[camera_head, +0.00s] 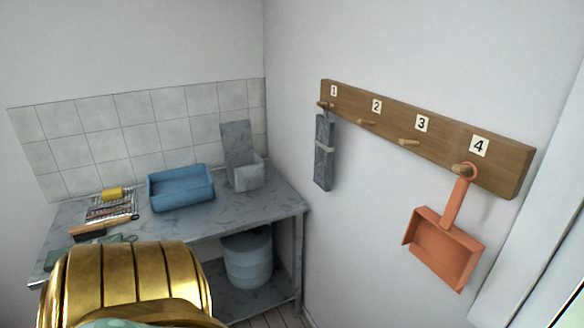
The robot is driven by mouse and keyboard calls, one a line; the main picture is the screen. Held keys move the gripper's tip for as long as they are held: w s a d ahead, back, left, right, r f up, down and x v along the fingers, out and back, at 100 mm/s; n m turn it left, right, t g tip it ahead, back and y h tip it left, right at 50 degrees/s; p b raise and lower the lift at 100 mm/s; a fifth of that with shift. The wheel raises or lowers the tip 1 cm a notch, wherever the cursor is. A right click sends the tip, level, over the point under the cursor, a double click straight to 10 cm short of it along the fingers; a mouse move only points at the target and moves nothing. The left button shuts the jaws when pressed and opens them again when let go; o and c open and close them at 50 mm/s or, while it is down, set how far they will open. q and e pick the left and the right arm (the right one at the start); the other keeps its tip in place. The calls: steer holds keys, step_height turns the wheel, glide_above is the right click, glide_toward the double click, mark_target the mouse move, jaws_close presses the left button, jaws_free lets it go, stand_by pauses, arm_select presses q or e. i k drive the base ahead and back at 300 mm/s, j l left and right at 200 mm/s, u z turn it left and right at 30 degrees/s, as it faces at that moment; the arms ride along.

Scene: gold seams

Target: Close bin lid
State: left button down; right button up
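A small grey bin (249,178) stands at the back right of the grey counter, near the corner. Its flat grey lid (238,143) is raised upright at the back, so the bin is open at the top. I cannot see down to its bottom. Neither of my grippers can be made out in the head view. A large gold banded part, apparently my own, fills the lower left and hides the front of the counter.
A blue tub (181,190) stands left of the bin. A rack (110,208) with a yellow sponge (112,194) and a wooden-handled brush (103,226) lie farther left. A round grey container (248,262) sits under the counter (262,207). A peg rail (440,137) holds an orange dustpan (443,247).

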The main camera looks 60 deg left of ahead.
mark_target(236, 136)
steer(key=u, duration=2.25)
steer(key=i+z, duration=0.3)
steer(key=i, duration=0.2)
steer(key=i+j+z, duration=0.25)
steer(key=i, duration=0.2)
steer(key=l, duration=0.1)
